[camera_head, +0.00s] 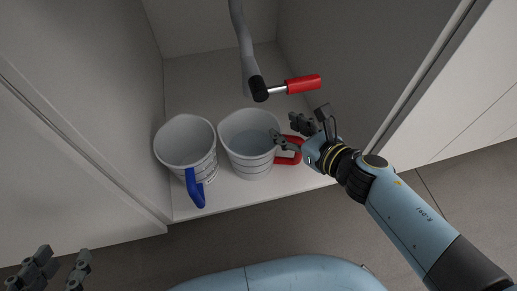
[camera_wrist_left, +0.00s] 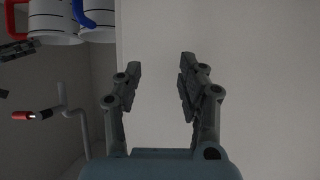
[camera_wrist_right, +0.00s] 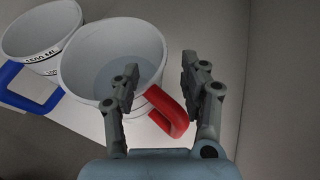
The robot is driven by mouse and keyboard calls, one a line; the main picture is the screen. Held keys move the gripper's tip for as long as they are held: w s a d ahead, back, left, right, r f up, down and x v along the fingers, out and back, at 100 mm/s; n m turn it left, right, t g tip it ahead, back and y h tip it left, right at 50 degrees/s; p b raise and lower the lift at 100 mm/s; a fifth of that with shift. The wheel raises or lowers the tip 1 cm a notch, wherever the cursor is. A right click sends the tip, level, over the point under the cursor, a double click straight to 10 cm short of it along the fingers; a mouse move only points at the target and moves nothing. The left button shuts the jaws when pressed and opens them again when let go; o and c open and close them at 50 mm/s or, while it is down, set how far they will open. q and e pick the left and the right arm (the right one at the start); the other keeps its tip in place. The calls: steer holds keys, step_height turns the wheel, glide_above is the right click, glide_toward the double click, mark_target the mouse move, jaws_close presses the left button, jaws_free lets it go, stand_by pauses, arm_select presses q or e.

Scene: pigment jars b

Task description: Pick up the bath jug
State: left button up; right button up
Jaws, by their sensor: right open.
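Two white jugs with dark measuring lines stand side by side on the cabinet floor; I cannot tell which is called the bath jug. The red-handled jug (camera_head: 249,160) is on the right; its handle (camera_wrist_right: 168,115) shows between my right fingers in the right wrist view. The blue-handled jug (camera_head: 184,146) is on the left, its handle (camera_head: 194,188) toward the front. My right gripper (camera_head: 284,126) is open over the red-handled jug's rim and handle; contact is unclear. My left gripper (camera_head: 64,262) is open and empty at the lower left, away from the jugs.
A grey pipe with a red-handled valve (camera_head: 303,84) hangs above and behind the jugs. The cabinet side walls (camera_head: 345,60) stand close on both sides. Bare cabinet floor (camera_head: 200,92) lies behind the jugs. The front is open.

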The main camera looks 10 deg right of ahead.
mark_target(277, 123)
steer(key=shift+x, duration=0.95)
steer(key=b+x, duration=0.1)
steer(key=x, duration=0.1)
steer(key=shift+w+a+f, duration=0.15)
steer(key=shift+w+f, duration=0.05)
arm_select(q)
steer(key=w+r+t, duration=0.2)
steer(key=w+r, duration=0.1)
steer(key=w+r+t, duration=0.1)
steer(key=r, duration=0.1)
steer(key=shift+w+d+r+m+t+h, duration=0.1)
steer(key=shift+w+d+m+t+h, duration=0.2)
steer(key=shift+w+d, duration=0.1)
arm_select(e)
steer(key=shift+w, duration=0.2)
jaws_close()
steer(key=shift+a, duration=0.1)
